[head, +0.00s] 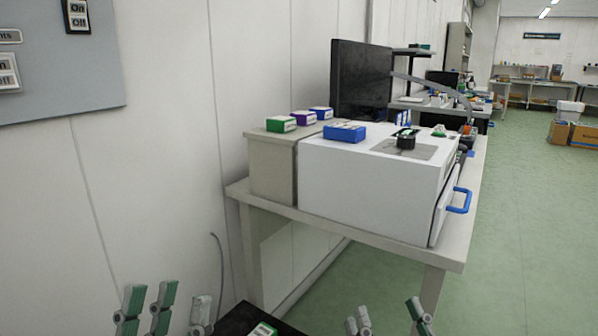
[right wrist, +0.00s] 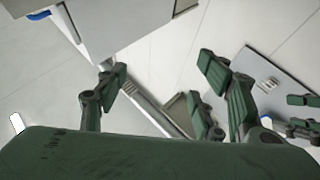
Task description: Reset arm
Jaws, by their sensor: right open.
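My left gripper (head: 181,304) is at the bottom left of the head view. Its grey-and-green fingers point up and stand apart, with nothing seen between them. My right gripper (head: 389,314) is at the bottom, right of centre, in front of the table. Its fingers are spread wide and empty. In the right wrist view its green fingers (right wrist: 160,95) are also apart, with no object between them. The lower parts of both grippers are cut off by the head view's edge.
A white machine (head: 330,190) with a blue handle (head: 460,201) stands on the table (head: 380,238). Green (head: 281,124), purple (head: 303,118) and blue (head: 321,113) boxes sit on the beige unit behind it. Another blue box (head: 344,133) lies on the machine. Floor (head: 535,240) is clear at right.

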